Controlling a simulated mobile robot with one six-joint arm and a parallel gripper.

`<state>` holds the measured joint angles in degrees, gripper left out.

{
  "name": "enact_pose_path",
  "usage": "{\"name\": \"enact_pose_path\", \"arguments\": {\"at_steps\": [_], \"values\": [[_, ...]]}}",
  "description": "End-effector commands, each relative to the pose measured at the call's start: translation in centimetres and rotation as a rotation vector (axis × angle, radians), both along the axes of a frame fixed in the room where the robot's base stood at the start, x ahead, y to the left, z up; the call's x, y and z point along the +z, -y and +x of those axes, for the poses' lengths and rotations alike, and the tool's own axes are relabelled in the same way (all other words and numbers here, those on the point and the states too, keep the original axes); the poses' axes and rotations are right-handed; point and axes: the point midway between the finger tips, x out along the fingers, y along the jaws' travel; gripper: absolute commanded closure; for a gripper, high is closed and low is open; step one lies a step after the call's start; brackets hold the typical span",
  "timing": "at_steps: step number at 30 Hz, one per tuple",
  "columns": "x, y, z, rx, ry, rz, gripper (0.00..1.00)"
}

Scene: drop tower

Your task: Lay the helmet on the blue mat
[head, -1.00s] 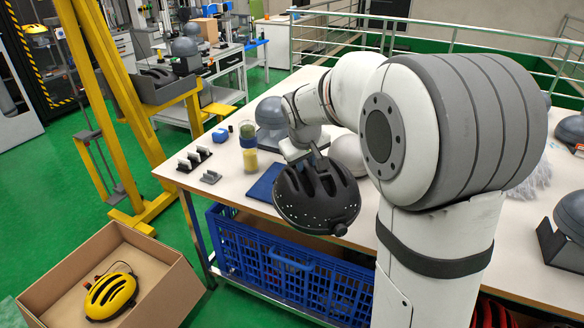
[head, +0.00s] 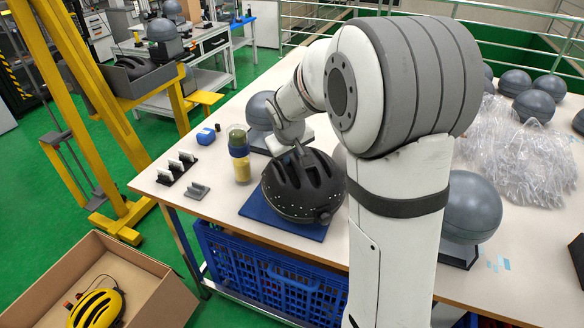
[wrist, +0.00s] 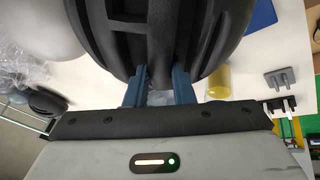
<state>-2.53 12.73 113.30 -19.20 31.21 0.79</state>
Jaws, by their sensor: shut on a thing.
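The black helmet (head: 302,186) is in my gripper, over the blue mat (head: 284,221) near the table's front edge. The mat shows in front of the helmet and at its sides; I cannot tell whether the helmet touches it. My gripper (head: 300,150) is at the helmet's back upper side, its fingertips mostly hidden. In the wrist view the two blue fingers (wrist: 160,82) are shut on the helmet (wrist: 150,38), which fills the top middle. A corner of the blue mat (wrist: 262,14) shows at the upper right there.
A yellow jar (head: 240,160) stands just left of the helmet. Small grey holders (head: 197,190) are further left. A grey dome (head: 262,112) is behind, another dome (head: 470,208) right of my arm. A blue crate (head: 262,268) sits under the table, a cardboard box (head: 155,290) on the floor.

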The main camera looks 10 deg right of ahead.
Motion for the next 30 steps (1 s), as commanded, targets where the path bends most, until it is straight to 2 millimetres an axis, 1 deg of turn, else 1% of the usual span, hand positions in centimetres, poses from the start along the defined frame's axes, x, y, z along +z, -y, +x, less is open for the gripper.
{"name": "enact_pose_path", "arguments": {"at_steps": [2, 6, 9, 16, 20, 21, 28, 30], "values": [[-0.5, -0.1, 0.0, 0.004, 0.001, -0.001, 1.0], [-2.5, -0.3, 0.0, 0.007, -0.002, 0.0, 1.0], [-3.6, -0.4, 0.0, 0.008, 0.001, 0.0, 1.0], [-3.7, -0.4, 0.0, 0.01, 0.003, 0.0, 1.0], [-4.1, -0.4, 0.0, 0.01, 0.003, 0.0, 1.0], [-4.0, -0.4, 0.0, 0.009, 0.002, 0.0, 0.75], [-4.0, -0.5, 0.0, 0.009, 0.002, 0.0, 0.56], [-4.0, -0.5, 0.0, 0.009, 0.002, 0.0, 0.56]]}}
